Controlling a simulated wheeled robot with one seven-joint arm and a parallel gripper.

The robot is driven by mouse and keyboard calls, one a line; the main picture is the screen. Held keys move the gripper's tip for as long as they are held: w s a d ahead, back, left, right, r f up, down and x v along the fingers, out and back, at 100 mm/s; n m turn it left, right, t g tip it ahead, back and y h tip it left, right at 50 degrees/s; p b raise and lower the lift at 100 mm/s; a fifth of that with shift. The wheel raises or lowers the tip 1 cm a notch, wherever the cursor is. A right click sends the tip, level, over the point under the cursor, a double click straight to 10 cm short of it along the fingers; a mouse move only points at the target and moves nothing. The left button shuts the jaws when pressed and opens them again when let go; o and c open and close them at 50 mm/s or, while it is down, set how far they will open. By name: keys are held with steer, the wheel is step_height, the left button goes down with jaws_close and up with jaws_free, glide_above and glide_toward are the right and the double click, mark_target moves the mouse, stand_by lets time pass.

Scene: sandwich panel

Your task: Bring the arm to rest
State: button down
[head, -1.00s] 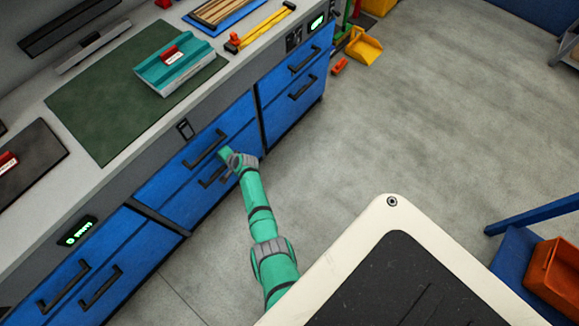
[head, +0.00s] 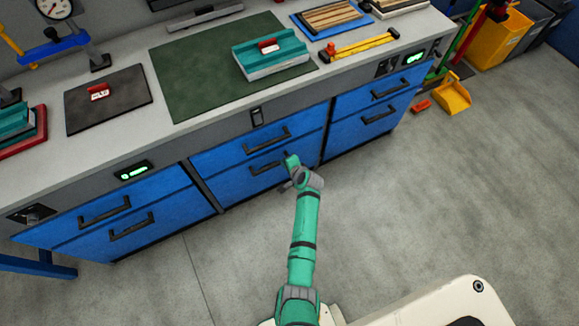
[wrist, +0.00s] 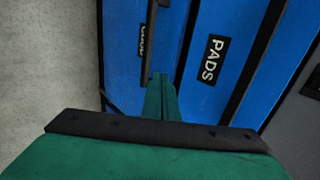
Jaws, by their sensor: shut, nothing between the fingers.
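My green arm reaches forward in the head view, with my gripper (head: 290,160) in front of the middle blue drawers, near a black handle (head: 268,163). In the wrist view my gripper (wrist: 161,78) is shut, its green fingers together with nothing between them. Close to the fingertips there are a dark handle bar (wrist: 151,40) and a blue drawer front with a "PADS" label (wrist: 213,59). Whether the fingers touch the handle I cannot tell.
The grey worktop (head: 215,110) above the drawers holds a green mat (head: 190,75) and a teal block (head: 270,58). A yellow dustpan (head: 453,93) lies on the floor at the right. The grey floor (head: 400,210) right of my arm is clear.

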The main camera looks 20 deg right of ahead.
steer(key=v, duration=0.4)
steer(key=shift+s+d, duration=0.15)
steer(key=shift+d, duration=0.1)
steer(key=s+a+r+n+t+h, duration=0.15)
steer(key=s+a+n, duration=0.3)
steer(key=s, duration=0.65)
steer(key=s+a+n+h, duration=0.25)
steer(key=s+a, duration=0.25)
steer(key=s, duration=0.6)
steer(key=s+a+r+n+t+y, duration=0.1)
steer(key=s+a+r+n, duration=0.2)
steer(key=r, duration=0.6)
steer(key=s+a+r+n+t+y, duration=0.1)
steer(key=s+a+r+n+t, duration=0.1)
steer(key=s+r, duration=0.6)
steer(key=s+a+r+n+t, duration=0.1)
steer(key=s+a+r+n, duration=0.3)
steer(key=r, duration=0.6)
steer(key=shift+s+a+n+y, duration=0.3)
steer(key=shift+s+a+y, duration=0.1)
steer(key=shift+s+a, duration=0.6)
